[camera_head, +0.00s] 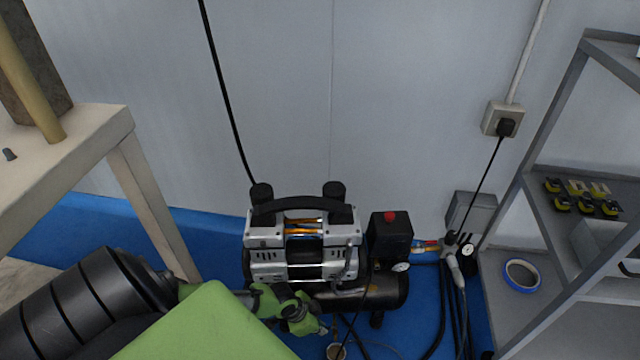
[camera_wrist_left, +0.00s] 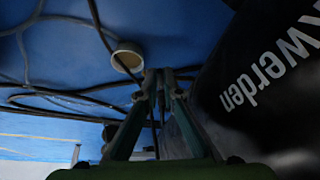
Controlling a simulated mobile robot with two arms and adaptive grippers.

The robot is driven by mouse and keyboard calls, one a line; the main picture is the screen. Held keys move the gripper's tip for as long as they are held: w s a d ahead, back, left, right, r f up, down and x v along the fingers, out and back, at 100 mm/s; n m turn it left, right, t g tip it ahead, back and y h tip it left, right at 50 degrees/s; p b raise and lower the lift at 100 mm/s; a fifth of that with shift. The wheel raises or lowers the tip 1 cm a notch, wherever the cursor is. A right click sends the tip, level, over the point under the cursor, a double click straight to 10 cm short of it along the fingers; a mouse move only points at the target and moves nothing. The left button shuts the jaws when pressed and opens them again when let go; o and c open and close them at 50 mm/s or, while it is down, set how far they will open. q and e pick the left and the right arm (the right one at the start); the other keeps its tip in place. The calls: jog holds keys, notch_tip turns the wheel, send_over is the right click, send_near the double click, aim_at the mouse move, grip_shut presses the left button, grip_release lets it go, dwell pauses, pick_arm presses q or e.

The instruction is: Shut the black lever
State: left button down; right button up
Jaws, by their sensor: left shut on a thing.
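The black lever (camera_wrist_left: 154,84) appears only as a small dark piece between my left fingertips in the left wrist view; its exact shape and angle are hard to tell. My left gripper (camera_head: 312,323) reaches in from the lower left, low in front of the compressor (camera_head: 304,245). In the left wrist view the fingers of this gripper (camera_wrist_left: 160,86) come together at their tips and are shut on that dark piece, beside the black tank (camera_wrist_left: 255,80) with white lettering. In the head view the gripper hides the lever. My right gripper is not in view.
A round pale-rimmed part (camera_head: 337,352) is close to the gripper, with black hoses (camera_head: 440,310) at right. A grey shelf (camera_head: 552,215) stands at right and a pale table (camera_head: 100,135) at left. A wall is behind the compressor.

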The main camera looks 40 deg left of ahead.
pick_arm(q)
jog(key=shift+w, duration=0.1)
dwell(0.3)
jog(key=c, duration=2.1)
grip_release()
jog(key=shift+d+f, duration=0.1)
jog(key=shift+c, duration=0.2)
